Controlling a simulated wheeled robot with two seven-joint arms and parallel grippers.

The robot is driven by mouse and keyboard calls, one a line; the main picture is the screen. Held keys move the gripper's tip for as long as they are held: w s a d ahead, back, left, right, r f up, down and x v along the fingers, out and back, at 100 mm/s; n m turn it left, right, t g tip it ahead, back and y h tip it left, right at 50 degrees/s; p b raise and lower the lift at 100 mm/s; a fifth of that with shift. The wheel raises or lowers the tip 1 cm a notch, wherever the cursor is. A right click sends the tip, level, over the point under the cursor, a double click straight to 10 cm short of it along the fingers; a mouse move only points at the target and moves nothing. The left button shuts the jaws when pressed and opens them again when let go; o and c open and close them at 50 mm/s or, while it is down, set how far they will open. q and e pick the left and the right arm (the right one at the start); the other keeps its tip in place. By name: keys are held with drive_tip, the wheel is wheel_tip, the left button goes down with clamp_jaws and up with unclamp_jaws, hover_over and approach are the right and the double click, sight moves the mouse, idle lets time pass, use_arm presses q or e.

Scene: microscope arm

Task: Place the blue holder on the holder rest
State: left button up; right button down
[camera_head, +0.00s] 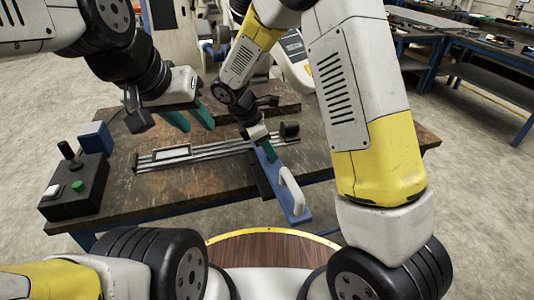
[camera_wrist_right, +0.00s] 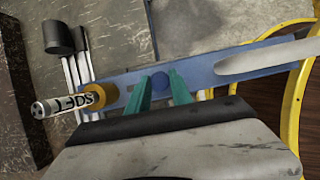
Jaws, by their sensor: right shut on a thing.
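The blue holder (camera_head: 290,197) is a long blue bar with a white handle, at the front edge of the table. It also shows in the right wrist view (camera_wrist_right: 204,72), running across the picture. My right gripper (camera_head: 268,150) is shut on it; in the wrist view the teal fingers (camera_wrist_right: 158,92) stand on either side of a round blue knob on the bar. A yellow ring and a white cylinder with lettering (camera_wrist_right: 65,104) sit at the bar's left end there. My left gripper (camera_head: 190,119) is open and empty above the table. I cannot tell which part is the holder rest.
Grey metal rails (camera_head: 195,154) with a framed plate lie across the middle of the table (camera_head: 200,185). A dark control box (camera_head: 75,190) with a green button stands at the left, beside a blue block (camera_head: 95,138). The table front between box and holder is clear.

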sight(267, 162)
drive_tip(key=shift+f, duration=3)
drive_tip(key=shift+f, duration=0.1)
drive_tip(key=c, duration=1.1)
unclamp_jaws()
drive_tip(key=shift+c, duration=0.2)
drive_tip(key=v, duration=1.2)
